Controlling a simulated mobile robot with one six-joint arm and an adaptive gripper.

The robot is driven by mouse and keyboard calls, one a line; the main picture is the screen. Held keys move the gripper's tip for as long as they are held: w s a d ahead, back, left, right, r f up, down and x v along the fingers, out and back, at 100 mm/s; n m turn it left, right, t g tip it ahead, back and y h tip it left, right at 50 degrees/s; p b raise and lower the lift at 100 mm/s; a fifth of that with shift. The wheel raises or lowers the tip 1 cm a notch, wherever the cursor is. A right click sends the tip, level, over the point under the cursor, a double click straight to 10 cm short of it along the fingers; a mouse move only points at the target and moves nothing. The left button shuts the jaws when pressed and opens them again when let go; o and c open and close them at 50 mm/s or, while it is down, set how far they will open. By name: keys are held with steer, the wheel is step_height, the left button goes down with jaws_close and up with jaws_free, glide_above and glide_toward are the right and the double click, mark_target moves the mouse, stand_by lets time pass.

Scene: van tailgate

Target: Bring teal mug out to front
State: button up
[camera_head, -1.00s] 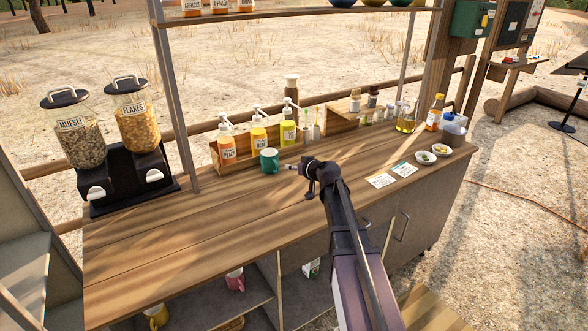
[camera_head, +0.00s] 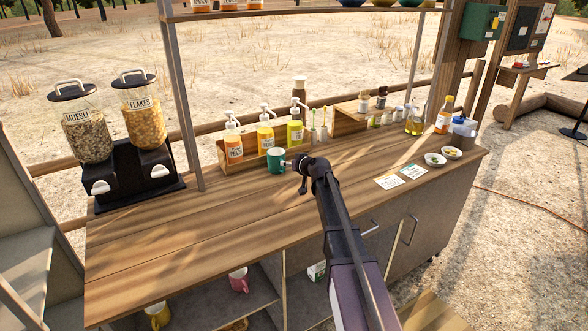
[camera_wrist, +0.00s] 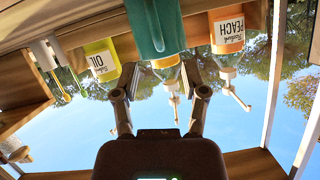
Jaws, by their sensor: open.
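The teal mug (camera_head: 276,160) stands upright on the wooden counter (camera_head: 190,240), in front of the pump-bottle rack. My gripper (camera_head: 290,163) is just to the right of the mug in the head view, low over the counter and pointing at it. In the wrist view, which is upside down, the mug (camera_wrist: 155,28) fills the top middle. My gripper's two fingers (camera_wrist: 158,74) are spread apart, with the mug ahead of their tips. Nothing is held between them. Whether a finger touches the mug I cannot tell.
Pump bottles, including a peach bottle (camera_head: 233,146) and an oil bottle (camera_head: 295,128), stand close behind the mug in a wooden rack. Cereal dispensers (camera_head: 115,130) stand at the left. Two cards (camera_head: 389,182) and small bowls (camera_head: 435,159) lie right. The front left counter is clear.

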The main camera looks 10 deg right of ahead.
mark_target(278, 163)
steer(key=shift+b+x, duration=0.8)
steer(key=shift+x, duration=1.9)
jaws_close()
